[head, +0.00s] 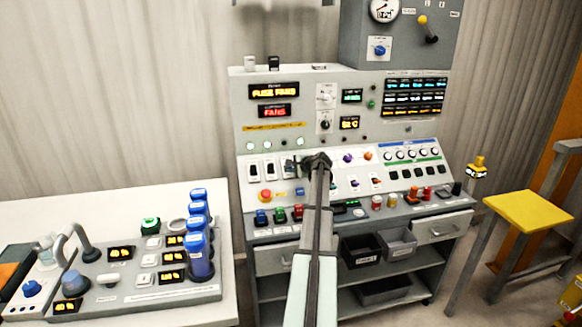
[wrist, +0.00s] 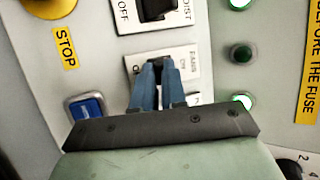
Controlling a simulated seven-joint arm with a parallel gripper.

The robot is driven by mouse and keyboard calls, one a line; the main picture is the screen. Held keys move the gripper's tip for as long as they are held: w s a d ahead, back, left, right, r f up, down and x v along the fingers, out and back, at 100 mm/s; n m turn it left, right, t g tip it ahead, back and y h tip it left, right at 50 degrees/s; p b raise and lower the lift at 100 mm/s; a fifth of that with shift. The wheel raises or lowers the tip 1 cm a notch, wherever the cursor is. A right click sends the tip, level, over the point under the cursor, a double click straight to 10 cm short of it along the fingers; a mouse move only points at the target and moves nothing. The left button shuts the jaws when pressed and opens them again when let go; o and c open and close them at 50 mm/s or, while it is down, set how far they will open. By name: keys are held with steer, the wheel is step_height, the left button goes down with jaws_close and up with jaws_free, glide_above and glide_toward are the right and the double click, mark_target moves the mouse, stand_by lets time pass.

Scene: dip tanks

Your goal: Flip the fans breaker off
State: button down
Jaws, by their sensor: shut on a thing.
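The fans breaker has a white plate (wrist: 187,62) marked FANS in the wrist view. Its switch lever is mostly hidden between my fingers, so its position cannot be read. My gripper (wrist: 160,68) is shut on that lever, with both blue fingers against the plate area. In the head view, my gripper (head: 297,165) reaches the right part of the breaker row on the sloped console and covers the fans breaker.
The neighbouring DIST breaker (wrist: 153,9) is close by. A yellow-based STOP button (wrist: 50,6) and a blue button (wrist: 86,107) lie to the left. An unlit lamp (wrist: 240,53) sits between two lit green ones. A red display (head: 274,111) reads FANS.

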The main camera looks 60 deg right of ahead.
steer(key=shift+s+a+f+t+h, duration=0.15)
steer(key=shift+f+t+h, duration=0.15)
steer(key=shift+t+h, duration=0.1)
stand_by(0.4)
steer(key=c, duration=1.2)
jaws_free()
steer(key=v, duration=1.3)
steer(key=shift+s+a, duration=0.15)
steer(key=shift+s, duration=0.25)
